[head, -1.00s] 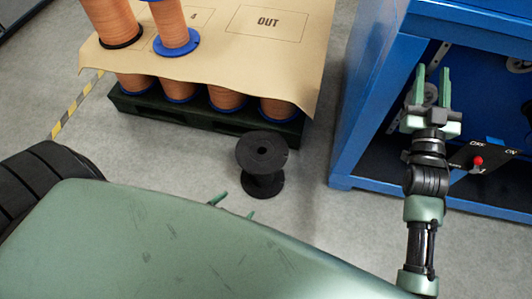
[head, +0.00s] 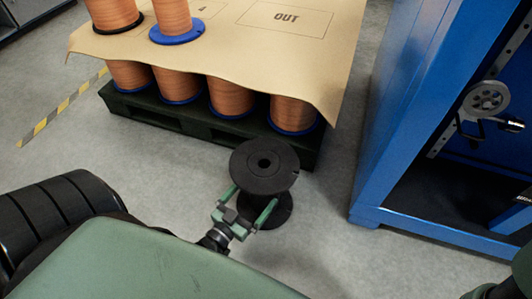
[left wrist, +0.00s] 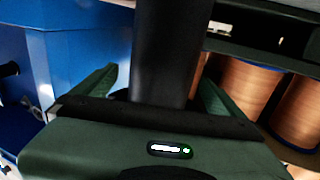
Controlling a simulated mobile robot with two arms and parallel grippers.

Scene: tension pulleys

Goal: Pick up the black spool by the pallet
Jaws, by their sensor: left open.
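The black spool (head: 282,178) stands upright and empty on the floor, just in front of the pallet (head: 225,130). My left gripper (head: 250,200) is at the spool below its top flange, with one green finger on each side of the core. It is open. In the left wrist view the spool's dark core (left wrist: 167,50) rises between the two spread fingers of the gripper (left wrist: 158,92). Contact with the core cannot be told. My right gripper is out of view.
Several copper-wound spools (head: 232,97) stand on the pallet under a brown sheet marked OUT (head: 300,50), with more on top. A blue machine frame (head: 385,150) stands to the right. Grey floor is clear between it and the spool.

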